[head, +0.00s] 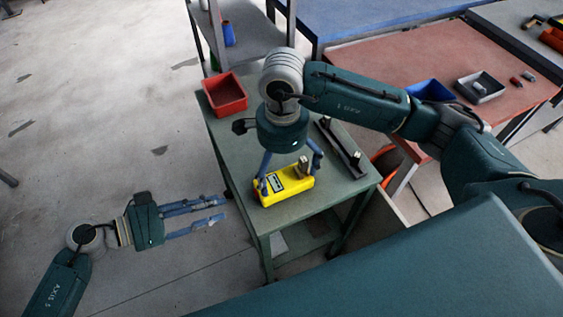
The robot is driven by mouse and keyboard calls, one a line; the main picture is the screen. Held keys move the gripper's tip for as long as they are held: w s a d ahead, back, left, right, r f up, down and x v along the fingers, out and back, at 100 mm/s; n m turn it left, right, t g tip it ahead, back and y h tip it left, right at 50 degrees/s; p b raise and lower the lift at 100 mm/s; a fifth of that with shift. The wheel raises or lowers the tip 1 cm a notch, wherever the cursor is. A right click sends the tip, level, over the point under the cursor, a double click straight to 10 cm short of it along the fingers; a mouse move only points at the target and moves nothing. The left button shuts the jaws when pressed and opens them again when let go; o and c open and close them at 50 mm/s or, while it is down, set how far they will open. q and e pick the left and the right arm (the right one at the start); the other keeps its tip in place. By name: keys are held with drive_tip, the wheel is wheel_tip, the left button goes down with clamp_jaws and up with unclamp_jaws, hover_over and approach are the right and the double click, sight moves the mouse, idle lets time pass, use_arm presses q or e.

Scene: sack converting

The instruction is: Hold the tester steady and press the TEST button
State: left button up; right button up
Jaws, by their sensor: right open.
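The yellow tester (292,191) lies on the green table (292,214), with a pale label or display panel on its top. A small tan-grey block (303,166) stands at its right end. I cannot make out the TEST button. My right gripper (290,172) is open and points down over the tester, one finger at its left end and the other near its far right side. I cannot tell whether the fingers touch it. My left gripper (219,210) is empty, its fingers apart, left of the table and pointing right toward it.
A red bin (225,95) stands at the table's back left. A dark bar-shaped fixture (341,148) lies right of the tester. A shelf rack (245,30) stands behind. A reddish bench (400,60) with blue and grey trays is at the right. Floor at the left is clear.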

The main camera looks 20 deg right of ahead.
sight(282, 186)
wheel_tip(282, 186, down, 8)
drive_tip(key=shift+f, duration=0.25)
drive_tip(key=c, duration=1.4)
use_arm(q)
clamp_jaws()
use_arm(e)
drive_tip(key=shift+c, duration=0.6)
